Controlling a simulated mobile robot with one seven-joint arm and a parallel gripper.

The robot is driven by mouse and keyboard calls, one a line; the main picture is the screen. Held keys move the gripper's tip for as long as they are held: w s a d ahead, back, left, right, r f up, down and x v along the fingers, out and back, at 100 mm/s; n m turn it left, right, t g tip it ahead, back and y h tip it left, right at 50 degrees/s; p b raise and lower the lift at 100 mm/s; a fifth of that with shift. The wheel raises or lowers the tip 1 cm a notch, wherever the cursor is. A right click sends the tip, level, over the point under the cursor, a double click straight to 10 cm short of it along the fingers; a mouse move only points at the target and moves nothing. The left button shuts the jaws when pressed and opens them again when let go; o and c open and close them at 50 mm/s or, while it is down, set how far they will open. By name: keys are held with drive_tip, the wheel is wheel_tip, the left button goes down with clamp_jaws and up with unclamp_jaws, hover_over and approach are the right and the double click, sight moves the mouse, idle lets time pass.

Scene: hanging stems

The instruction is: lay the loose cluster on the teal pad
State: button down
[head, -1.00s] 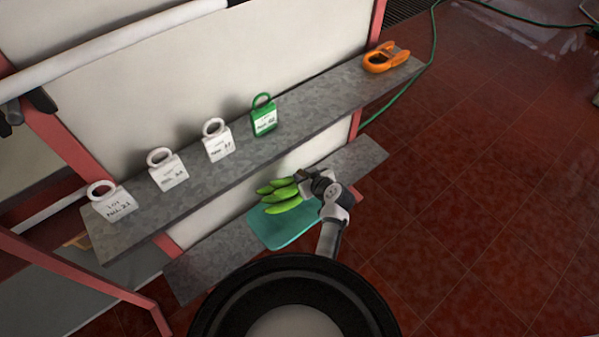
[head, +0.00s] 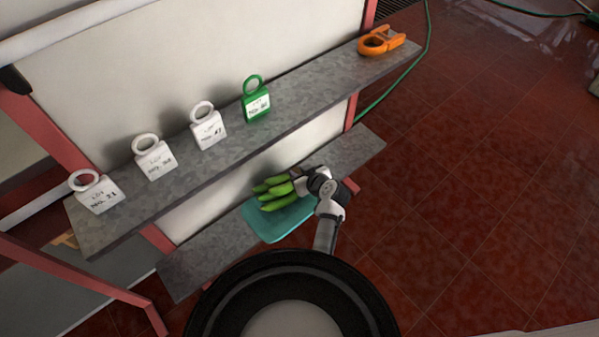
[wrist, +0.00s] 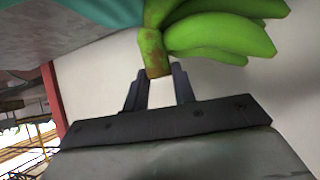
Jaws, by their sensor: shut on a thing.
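A cluster of green bananas (head: 275,192) is at the lower shelf, over the teal pad (head: 272,228). My gripper (head: 302,182) is at the right end of the cluster in the head view. In the wrist view my gripper (wrist: 159,84) is shut on the brownish stem of the cluster (wrist: 222,32), and the fruits spread to the upper right. A teal strip of the pad (wrist: 75,8) shows at the top left there. I cannot tell whether the fruits touch the pad. My wrist hides part of the pad's right side.
Above is a grey shelf (head: 180,190) with three white tags, a green tag (head: 256,102) and an orange clip tool (head: 382,41). The lower shelf (head: 190,268) is bare to the left of the pad. Red tiled floor lies right.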

drive_tip(key=shift+f+b, duration=0.3)
drive_tip(key=shift+b, duration=0.1)
drive_tip(key=c, duration=1.2)
unclamp_jaws()
drive_tip(key=shift+o, duration=0.6)
drive_tip(key=shift+f, duration=0.15)
drive_tip(key=v, duration=1.4)
